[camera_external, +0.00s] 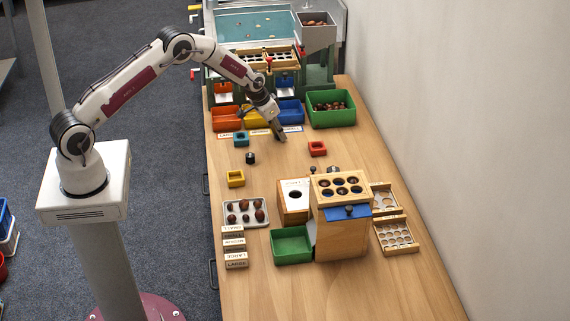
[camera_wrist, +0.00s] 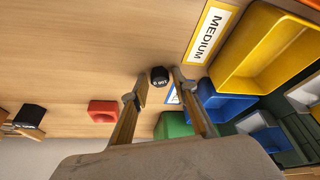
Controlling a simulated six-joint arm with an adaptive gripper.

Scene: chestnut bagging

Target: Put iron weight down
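A small black iron weight (camera_wrist: 160,76) with pale lettering sits between the fingertips of my gripper (camera_wrist: 159,85) in the wrist view. In the external view my gripper (camera_external: 282,136) points down low over the table, in front of the yellow and blue bins. The weight there is hidden or merges with the dark fingertips, so its exact height above the table is unclear. Another black weight (camera_external: 250,158) stands on the table to the gripper's left.
A teal holder (camera_external: 241,139), red holder (camera_external: 317,148) and yellow holder (camera_external: 235,179) lie nearby. Behind stand orange (camera_external: 226,119), blue (camera_external: 290,110) and green (camera_external: 332,119) bins. A MEDIUM label (camera_wrist: 210,32) lies by the yellow bin (camera_wrist: 268,42). Wooden boxes (camera_external: 342,232) stand in front; bare tabletop surrounds the gripper.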

